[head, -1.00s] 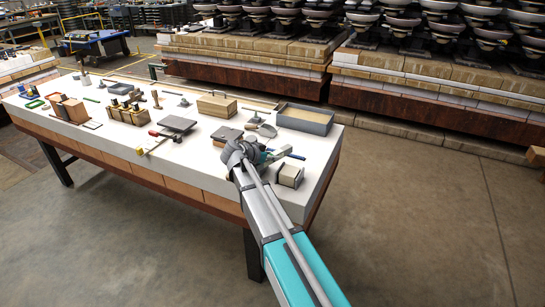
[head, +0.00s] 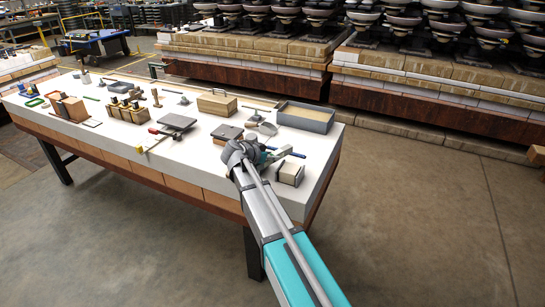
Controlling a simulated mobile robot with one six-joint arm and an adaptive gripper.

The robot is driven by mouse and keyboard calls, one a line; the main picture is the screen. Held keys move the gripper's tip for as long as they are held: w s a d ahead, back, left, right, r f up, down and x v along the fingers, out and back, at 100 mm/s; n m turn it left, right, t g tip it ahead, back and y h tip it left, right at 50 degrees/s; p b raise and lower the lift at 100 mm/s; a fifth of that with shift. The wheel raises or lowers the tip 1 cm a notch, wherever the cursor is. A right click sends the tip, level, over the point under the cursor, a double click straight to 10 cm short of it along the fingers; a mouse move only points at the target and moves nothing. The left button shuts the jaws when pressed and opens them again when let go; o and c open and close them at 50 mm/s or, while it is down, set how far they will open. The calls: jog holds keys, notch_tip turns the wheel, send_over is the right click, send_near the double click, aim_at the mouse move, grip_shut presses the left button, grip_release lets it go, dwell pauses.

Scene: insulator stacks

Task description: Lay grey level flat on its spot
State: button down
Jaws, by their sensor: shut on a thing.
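My gripper (head: 262,157) is at the near right end of the white workbench (head: 205,160), low over its top. My own wrist and arm hide most of the jaws. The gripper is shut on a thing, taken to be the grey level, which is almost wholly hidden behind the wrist. I cannot tell whether it touches the bench or how it is tilted. The level's spot cannot be made out.
A small box-like holder (head: 290,173) stands close right of the gripper. A grey tray (head: 305,118) and a wooden box (head: 217,103) stand behind. A dark plate (head: 176,122) lies left, with several tools beyond. Insulator stacks (head: 440,25) stand at the back.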

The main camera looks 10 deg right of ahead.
jog(key=shift+f+b, duration=0.35)
jog(key=shift+f, duration=0.05)
jog(key=shift+c, duration=1.5)
grip_release()
jog(key=shift+r, duration=0.15)
